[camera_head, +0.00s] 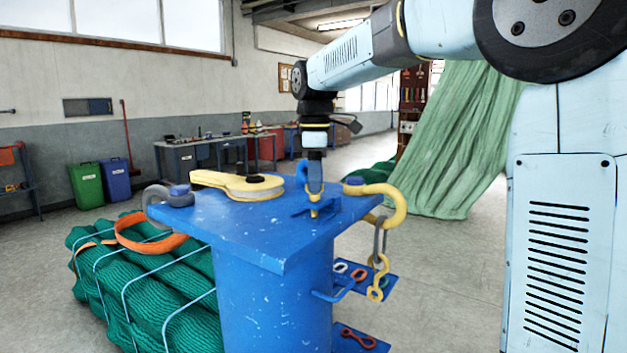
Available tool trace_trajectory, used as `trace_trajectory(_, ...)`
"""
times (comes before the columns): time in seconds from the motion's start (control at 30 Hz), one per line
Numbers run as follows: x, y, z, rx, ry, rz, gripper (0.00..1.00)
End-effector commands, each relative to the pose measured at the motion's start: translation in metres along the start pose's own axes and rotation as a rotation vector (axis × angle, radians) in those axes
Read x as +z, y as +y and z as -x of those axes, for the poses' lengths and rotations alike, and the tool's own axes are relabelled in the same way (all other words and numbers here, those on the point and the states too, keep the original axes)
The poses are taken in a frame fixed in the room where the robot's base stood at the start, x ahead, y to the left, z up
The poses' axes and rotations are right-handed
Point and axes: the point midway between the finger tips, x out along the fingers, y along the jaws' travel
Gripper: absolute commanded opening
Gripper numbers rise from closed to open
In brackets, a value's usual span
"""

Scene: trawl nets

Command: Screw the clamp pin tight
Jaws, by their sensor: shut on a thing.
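A blue metal stand (232,218) with a flat top fills the middle of the view. My gripper (314,205) points straight down over the right part of the top. It is shut on a small yellowish piece, seemingly the clamp pin (314,212), at a low blue fitting (300,211) on the top. The fingers hide most of the pin, so its seating cannot be seen. A yellow block with a pale sheave (238,184) lies to the left of my gripper.
A grey shackle (160,205) sits at the top's left corner. A yellow hook (396,207) with a hanging chain (378,262) is at the right. Small blue shelves (362,340) jut out below. Green netting (160,290) lies left; open floor (450,270) is right.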

Motion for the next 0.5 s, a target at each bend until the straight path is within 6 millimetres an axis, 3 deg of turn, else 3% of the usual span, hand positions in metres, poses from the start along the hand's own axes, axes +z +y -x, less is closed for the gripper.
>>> trace_trajectory(0.5,-0.0018,0.0016,0.0022,0.008,0.007,-0.488,0.0)
